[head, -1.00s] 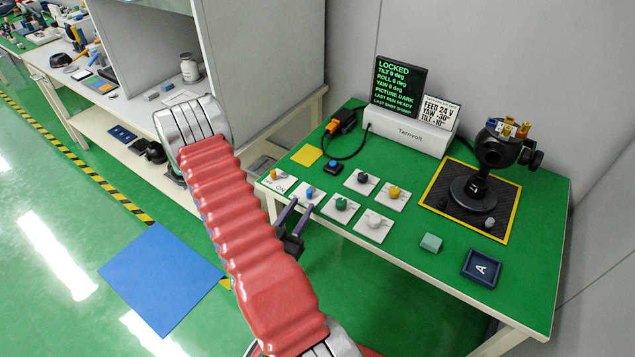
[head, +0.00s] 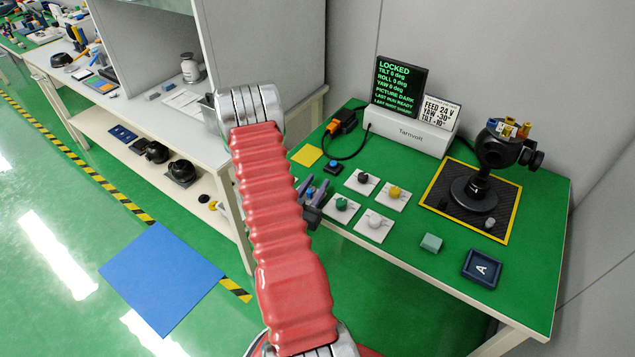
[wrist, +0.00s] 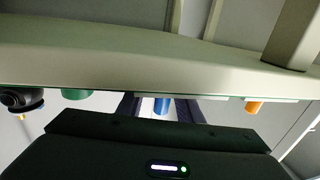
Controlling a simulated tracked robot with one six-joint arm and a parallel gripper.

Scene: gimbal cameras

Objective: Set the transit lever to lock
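I cannot tell which control is the transit lever; no readable label names it. A small blue knob (wrist: 161,106) shows in the wrist view between the two dark fingers of my gripper (wrist: 160,108), with a gap on each side. An orange knob (wrist: 253,107) is to their right. In the head view my open gripper (head: 311,191) is at the front left edge of the green table (head: 400,262). My red arm hides the orange knob there.
Green (head: 342,204), black (head: 363,178), yellow (head: 394,192) and white (head: 375,222) knobs stand on plates close to my gripper. The black gimbal (head: 478,185) stands on a yellow-edged mat (head: 430,200). A grey-green block (head: 431,243) and dark tray (head: 482,250) lie at the front.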

